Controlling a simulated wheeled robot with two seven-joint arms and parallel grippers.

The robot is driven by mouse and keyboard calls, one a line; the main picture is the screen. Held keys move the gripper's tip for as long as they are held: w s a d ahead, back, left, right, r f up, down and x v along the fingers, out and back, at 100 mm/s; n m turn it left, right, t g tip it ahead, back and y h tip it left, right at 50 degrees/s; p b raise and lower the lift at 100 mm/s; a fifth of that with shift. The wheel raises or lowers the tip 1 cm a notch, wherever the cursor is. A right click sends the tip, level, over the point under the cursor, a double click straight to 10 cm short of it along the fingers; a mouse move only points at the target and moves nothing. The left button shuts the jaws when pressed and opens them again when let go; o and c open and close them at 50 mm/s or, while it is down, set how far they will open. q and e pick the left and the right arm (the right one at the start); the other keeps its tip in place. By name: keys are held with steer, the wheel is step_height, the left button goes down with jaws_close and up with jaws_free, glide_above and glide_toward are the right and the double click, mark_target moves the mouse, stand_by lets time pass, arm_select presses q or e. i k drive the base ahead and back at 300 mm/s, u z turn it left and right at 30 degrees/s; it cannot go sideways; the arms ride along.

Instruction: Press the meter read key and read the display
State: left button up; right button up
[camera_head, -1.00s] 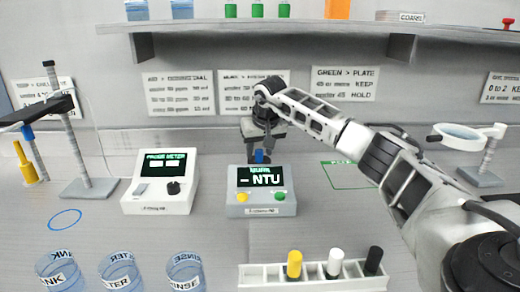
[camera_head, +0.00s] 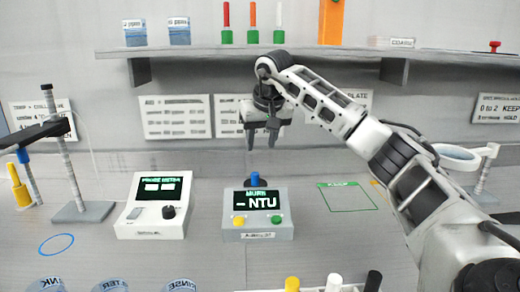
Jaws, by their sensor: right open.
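The grey murk meter (camera_head: 257,228) stands on the bench in the middle of the head view. Its dark display (camera_head: 256,200) reads "- NTU" in pale letters under a green heading. A yellow key (camera_head: 239,222) and a green key (camera_head: 276,219) sit on its front. A blue cap (camera_head: 255,178) shows at the meter's top rear. My right gripper (camera_head: 261,146) is open and empty, pointing down above and behind the meter, apart from the blue cap. My left gripper is out of view.
The white probe meter (camera_head: 154,228) stands left of the murk meter, with a clamp stand (camera_head: 82,210) beyond it. A green outlined square (camera_head: 346,197) lies right. Capped vials in a rack (camera_head: 311,290) and beakers (camera_head: 178,285) line the front. A shelf (camera_head: 300,50) hangs above.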

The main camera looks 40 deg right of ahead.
mark_target(275, 220)
steer(key=k, duration=1.5)
